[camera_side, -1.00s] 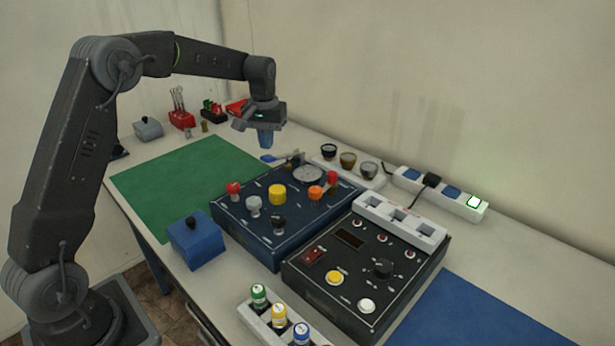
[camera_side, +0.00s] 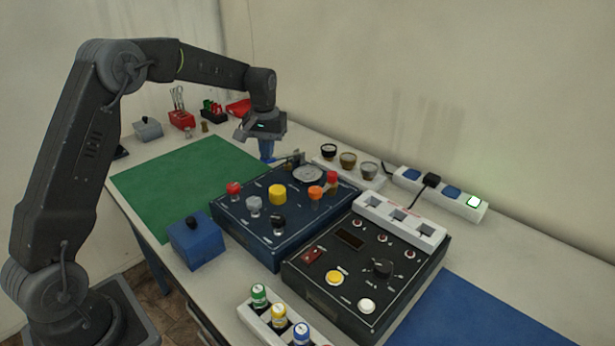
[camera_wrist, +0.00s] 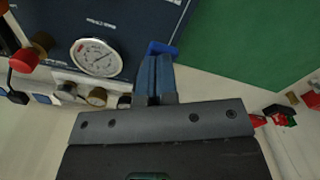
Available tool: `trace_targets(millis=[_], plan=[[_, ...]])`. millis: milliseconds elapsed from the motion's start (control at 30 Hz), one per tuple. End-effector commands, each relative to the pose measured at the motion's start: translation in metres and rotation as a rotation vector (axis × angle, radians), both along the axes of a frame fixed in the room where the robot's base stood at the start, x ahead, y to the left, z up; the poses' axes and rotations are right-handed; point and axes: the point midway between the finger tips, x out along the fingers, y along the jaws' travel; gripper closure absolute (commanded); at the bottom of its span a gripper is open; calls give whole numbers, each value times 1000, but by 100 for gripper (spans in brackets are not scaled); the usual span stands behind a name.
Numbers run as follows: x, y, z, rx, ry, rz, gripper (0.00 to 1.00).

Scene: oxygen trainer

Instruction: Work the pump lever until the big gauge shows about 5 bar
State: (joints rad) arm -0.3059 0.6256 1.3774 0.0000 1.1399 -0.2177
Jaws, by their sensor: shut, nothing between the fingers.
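The pump lever shows as a grey metal arm (camera_side: 291,158) at the back edge of the dark blue panel (camera_side: 240,225). Its blue handle (camera_wrist: 162,47) shows in the wrist view just beyond my fingertips; in the side view my fingers mostly cover it. My gripper (camera_side: 267,157) is shut and empty, pointing down at the handle. In the wrist view its blue fingers (camera_wrist: 152,62) are together, at or very near the handle; I cannot tell whether they touch. The big gauge (camera_side: 307,174) is a round white dial, also in the wrist view (camera_wrist: 95,57); its reading is too small to make out.
Red, yellow, orange and grey knobs stand on the blue panel. A black panel (camera_side: 345,305) sits to its right. Small round cups (camera_side: 348,160) in a white holder stand behind the gauge. The green mat (camera_side: 185,175) on the left is clear.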

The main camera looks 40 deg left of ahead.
Motion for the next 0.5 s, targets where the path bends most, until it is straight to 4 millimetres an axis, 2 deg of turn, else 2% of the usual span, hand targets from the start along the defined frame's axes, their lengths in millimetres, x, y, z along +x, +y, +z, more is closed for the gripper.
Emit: trace_targets(millis=[500], plan=[[0,0,-24,0,0,0,100]])
